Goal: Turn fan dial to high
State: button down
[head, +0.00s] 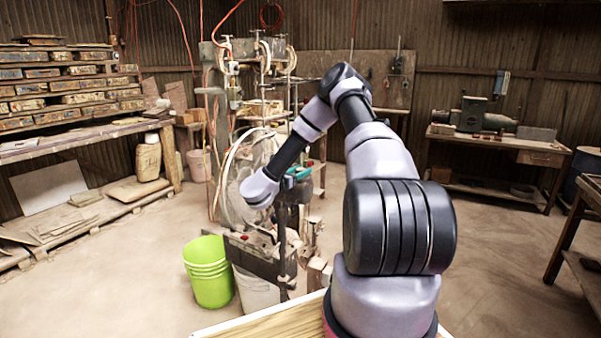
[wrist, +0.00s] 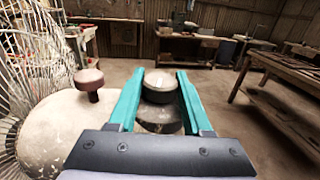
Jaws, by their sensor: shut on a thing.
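The fan's round wire cage (head: 232,172) stands left of my arm in the head view. In the wrist view the cage (wrist: 14,90) fills the left edge. A round dial with a pale top and dark lower part (wrist: 161,86) sits between the teal fingers of my gripper (wrist: 159,82). My gripper is shut on this dial, one finger on each side. A smaller brown knob (wrist: 90,82) stands to the left on a pale, rounded housing (wrist: 45,128). In the head view my gripper (head: 298,174) is beside the cage, and the dial is hidden. No dial markings are readable.
A lime green bucket (head: 208,270) stands on the floor below the fan. Loaded shelves (head: 66,85) line the left wall. A workbench with a machine (head: 490,139) stands at the back right. The floor between my arm and that bench is clear.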

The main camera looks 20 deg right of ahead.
aim_at(301, 169)
jog(key=shift+m+g+h, duration=0.5)
jog(key=shift+m+g, duration=0.3)
jog(key=shift+g, duration=0.6)
jog(key=shift+c, duration=1.7)
grip_release()
jog(key=shift+r, duration=0.15)
notch_tip(301, 169, up, 10)
jog(key=shift+f, duration=0.2)
jog(key=shift+r, duration=0.1)
